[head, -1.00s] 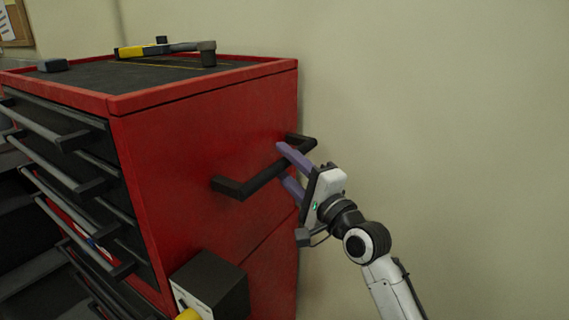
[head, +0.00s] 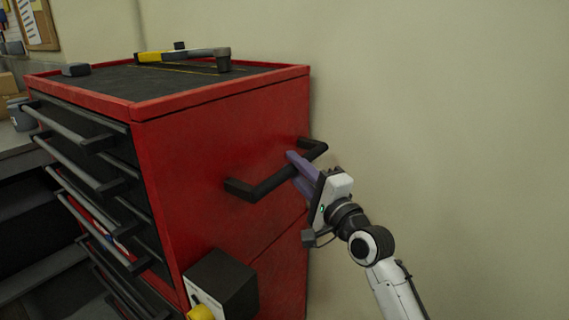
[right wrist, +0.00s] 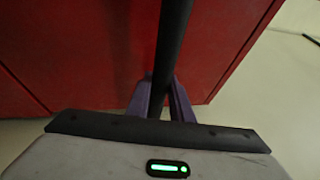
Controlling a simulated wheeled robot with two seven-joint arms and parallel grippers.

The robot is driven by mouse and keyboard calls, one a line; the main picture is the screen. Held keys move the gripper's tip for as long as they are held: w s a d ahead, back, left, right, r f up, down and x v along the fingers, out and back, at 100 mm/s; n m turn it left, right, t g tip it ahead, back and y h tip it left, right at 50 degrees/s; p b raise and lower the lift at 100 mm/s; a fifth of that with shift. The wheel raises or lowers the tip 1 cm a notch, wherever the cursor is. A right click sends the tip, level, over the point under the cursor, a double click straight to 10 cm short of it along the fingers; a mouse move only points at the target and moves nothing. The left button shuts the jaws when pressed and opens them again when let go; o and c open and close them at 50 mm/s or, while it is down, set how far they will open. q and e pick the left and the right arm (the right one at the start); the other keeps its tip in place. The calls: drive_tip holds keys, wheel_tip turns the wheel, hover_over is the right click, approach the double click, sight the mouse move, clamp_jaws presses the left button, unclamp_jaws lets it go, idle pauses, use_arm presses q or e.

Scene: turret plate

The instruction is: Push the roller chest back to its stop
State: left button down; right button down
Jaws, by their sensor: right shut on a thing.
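The red roller chest (head: 215,145) stands on the left of the head view, its dark drawers facing left and its right side facing me. A black push handle (head: 268,182) sticks out from that side. My right gripper (head: 296,172) is shut on the handle bar, with its purple fingers on either side of it. In the right wrist view, the handle bar (right wrist: 172,50) runs between the two purple fingers (right wrist: 162,100), with the red side panel behind. My left gripper is not in view. The chest's stop cannot be made out.
A yellow-and-black tool (head: 180,56) and a small dark block (head: 76,70) lie on the chest top. A dark box with a yellow knob (head: 222,284) is low on its side. A plain wall (head: 440,120) runs close behind. A bench (head: 14,140) is at far left.

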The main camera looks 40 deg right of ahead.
drive_tip(key=shift+w+a+r, duration=0.25)
drive_tip(key=shift+w+a, duration=0.1)
drive_tip(key=shift+w, duration=0.15)
drive_tip(key=c, duration=1.9)
unclamp_jaws()
drive_tip(key=shift+w, duration=0.1)
drive_tip(key=o, duration=0.3)
drive_tip(key=shift+w+f, duration=0.15)
drive_tip(key=shift+f, duration=0.05)
drive_tip(key=shift+o, duration=0.2)
drive_tip(key=shift+d, duration=0.1)
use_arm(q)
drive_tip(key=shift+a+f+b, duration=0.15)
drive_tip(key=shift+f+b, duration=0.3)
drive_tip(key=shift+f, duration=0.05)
use_arm(e)
drive_tip(key=s+f, duration=0.1)
drive_tip(key=s, duration=0.9)
drive_tip(key=shift+s+a+f, duration=0.15)
drive_tip(key=shift+a+f, duration=0.2)
drive_tip(key=shift+f, duration=0.05)
